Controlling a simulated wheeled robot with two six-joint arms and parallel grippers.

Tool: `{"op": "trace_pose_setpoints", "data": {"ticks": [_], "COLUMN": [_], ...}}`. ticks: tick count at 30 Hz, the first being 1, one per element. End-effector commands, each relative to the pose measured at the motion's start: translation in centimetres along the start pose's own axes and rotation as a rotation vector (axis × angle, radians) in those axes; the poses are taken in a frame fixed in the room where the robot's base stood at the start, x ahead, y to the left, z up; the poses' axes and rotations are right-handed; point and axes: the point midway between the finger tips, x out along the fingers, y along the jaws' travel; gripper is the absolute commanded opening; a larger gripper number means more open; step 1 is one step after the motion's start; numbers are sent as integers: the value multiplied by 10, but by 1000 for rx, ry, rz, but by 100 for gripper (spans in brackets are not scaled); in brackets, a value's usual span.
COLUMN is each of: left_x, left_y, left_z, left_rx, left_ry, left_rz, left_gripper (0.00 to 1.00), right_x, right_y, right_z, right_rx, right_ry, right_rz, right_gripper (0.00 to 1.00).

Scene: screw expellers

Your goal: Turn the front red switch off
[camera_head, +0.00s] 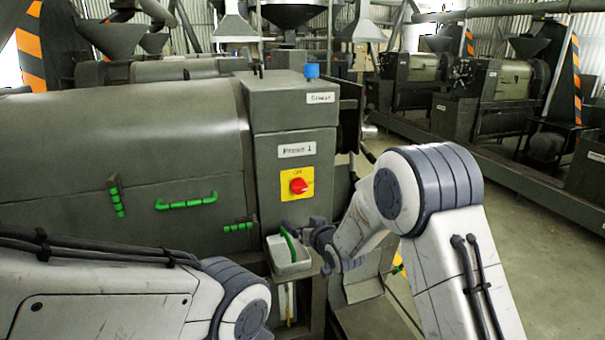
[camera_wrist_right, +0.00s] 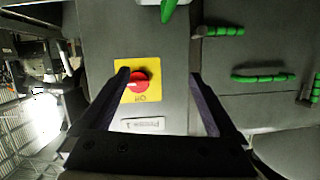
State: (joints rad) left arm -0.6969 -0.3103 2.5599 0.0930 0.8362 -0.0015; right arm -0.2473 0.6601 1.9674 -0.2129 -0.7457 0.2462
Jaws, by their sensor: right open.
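The red switch (camera_head: 299,186) is a round knob on a yellow plate (camera_head: 308,175) marked "Off", on the grey front panel labelled Press 1. In the right wrist view the red switch (camera_wrist_right: 138,82) and plate (camera_wrist_right: 128,94) appear upside down. My right gripper (camera_head: 303,228) is just below and in front of the switch in the head view. In the wrist view the right gripper's fingers (camera_wrist_right: 160,76) are spread wide with nothing between them. The switch is beside the left finger, which overlaps the plate; I see no contact. My left arm shows at lower left; its gripper is out of view.
Green handles (camera_head: 187,203) stick out from the press body left of the panel. A blue knob (camera_head: 311,71) tops the cabinet. More machines stand behind.

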Motion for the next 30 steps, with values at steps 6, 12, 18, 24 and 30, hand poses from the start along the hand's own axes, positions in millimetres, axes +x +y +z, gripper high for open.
{"op": "trace_pose_setpoints", "data": {"ticks": [6,12,18,24,30], "left_x": [-33,-39,-53,-67,-77], "left_y": [2,3,4,5,6], "left_z": [-2,-2,-3,-4,-4], "left_rx": [0,1,3,5,7], "left_ry": [0,0,0,0,0], "left_rz": [0,0,0,0,0], "left_gripper": [50,50,50,50,50], "right_x": [19,24,48,78,103], "right_y": [44,52,49,48,47], "right_z": [-33,-40,-49,-59,-65], "right_rx": [49,60,59,58,59], "right_ry": [251,318,317,317,316], "right_rz": [-35,-52,-53,-52,-52], "right_gripper": [95,95,95,95,95]}}
